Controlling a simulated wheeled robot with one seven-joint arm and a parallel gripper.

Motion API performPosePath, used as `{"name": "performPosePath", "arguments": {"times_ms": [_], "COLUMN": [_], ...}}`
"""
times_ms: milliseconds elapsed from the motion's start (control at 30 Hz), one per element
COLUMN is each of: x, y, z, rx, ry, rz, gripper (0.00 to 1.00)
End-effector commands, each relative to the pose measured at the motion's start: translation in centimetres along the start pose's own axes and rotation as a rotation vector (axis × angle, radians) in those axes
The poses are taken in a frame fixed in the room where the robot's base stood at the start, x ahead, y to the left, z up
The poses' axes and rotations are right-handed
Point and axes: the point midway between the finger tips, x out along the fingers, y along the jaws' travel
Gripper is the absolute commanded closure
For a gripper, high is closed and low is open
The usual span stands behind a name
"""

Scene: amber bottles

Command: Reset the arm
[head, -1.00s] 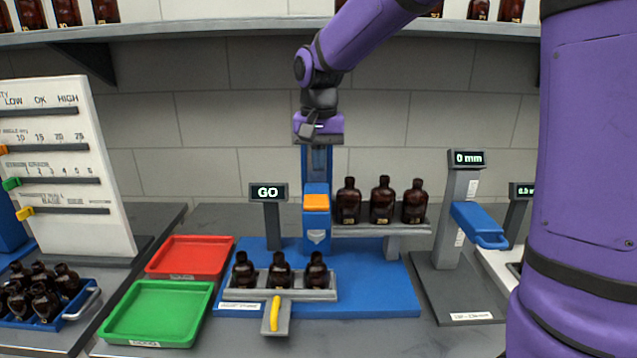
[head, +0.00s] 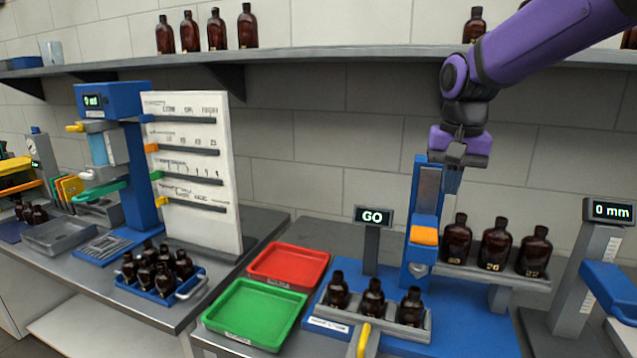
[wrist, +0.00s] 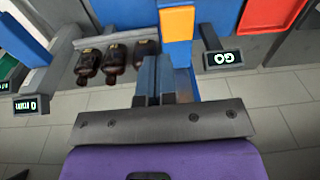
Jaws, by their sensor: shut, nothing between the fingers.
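My purple arm (head: 540,45) reaches in from the upper right in the head view. My gripper (head: 455,178) points down in front of the back wall, above the blue station with the orange block (head: 424,236). In the wrist view my gripper (wrist: 154,80) shows its two blue fingers together with nothing between them. The fingertips are close to the blue post in the picture; I cannot tell whether they touch it.
Three amber bottles (head: 495,243) stand on a raised grey ledge right of the post. Three more (head: 373,298) stand in a low rack in front. A red tray (head: 290,262) and a green tray (head: 254,314) lie left. A shelf (head: 330,57) runs above.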

Motion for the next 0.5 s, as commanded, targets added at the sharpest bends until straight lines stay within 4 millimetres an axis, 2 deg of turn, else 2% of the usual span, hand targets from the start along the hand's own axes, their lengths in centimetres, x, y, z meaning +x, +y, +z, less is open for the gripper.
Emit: {"name": "performPosePath", "arguments": {"times_ms": [33,200,500], "x": [-0.8,-2.6,-3.6], "y": [0.9,3.6,8.0], "z": [1.3,5.3,12.6], "rx": [-0.016,-0.083,-0.200], "ry": [0.023,0.097,0.231], "rz": [-0.009,-0.035,-0.061], "gripper": [1.00,1.00,1.00]}}
